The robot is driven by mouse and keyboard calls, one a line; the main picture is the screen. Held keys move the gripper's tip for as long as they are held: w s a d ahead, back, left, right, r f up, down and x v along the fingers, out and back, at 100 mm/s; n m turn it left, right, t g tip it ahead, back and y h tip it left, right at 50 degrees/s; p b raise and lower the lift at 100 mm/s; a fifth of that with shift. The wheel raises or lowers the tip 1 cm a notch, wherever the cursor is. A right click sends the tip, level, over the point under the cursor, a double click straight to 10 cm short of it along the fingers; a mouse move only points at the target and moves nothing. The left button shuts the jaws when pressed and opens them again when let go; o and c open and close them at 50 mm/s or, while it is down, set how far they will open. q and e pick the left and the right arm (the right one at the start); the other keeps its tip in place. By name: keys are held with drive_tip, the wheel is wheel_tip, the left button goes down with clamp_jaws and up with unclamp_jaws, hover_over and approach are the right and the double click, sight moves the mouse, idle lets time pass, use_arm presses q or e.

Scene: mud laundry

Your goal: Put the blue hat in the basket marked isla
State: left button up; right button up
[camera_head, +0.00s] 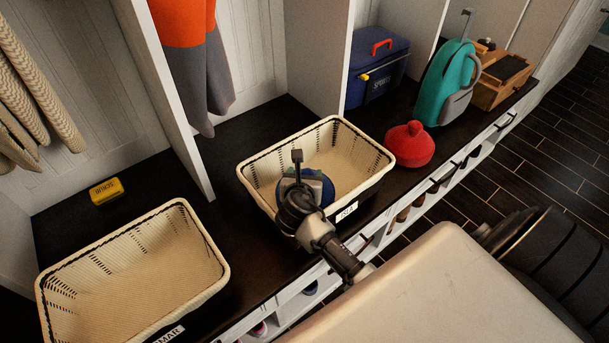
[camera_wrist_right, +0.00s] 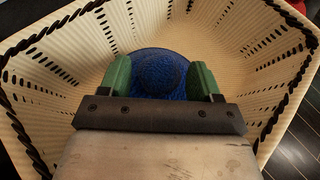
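The blue hat (camera_head: 322,188) is inside the cream basket (camera_head: 348,133) with dark trim, whose front label reads ISLA. My right gripper (camera_head: 298,172) is over this basket and partly hides the hat in the head view. In the right wrist view, the hat (camera_wrist_right: 158,75) lies low in the basket (camera_wrist_right: 235,35), beyond the green fingertips. My right gripper (camera_wrist_right: 159,78) has its fingers wide apart, with the hat showing between and beyond them. Whether the fingers touch the brim is unclear. My left gripper is not in view.
A second cream basket (camera_head: 135,275), its label partly cut off, is empty at the left. A yellow box (camera_head: 106,191) lies behind it. A red hat (camera_head: 410,145) sits right of the ISLA basket, before a blue cooler (camera_head: 378,75) and teal backpack (camera_head: 441,85). Upright dividers split the bench.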

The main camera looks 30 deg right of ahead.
drive_tip(key=shift+o, duration=0.8)
drive_tip(key=shift+a+r, duration=0.1)
drive_tip(key=shift+r, duration=0.1)
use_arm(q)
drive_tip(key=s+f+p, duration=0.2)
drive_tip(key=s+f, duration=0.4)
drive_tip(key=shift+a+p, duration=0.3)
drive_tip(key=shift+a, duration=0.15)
use_arm(e)
drive_tip(key=v, duration=1.2)
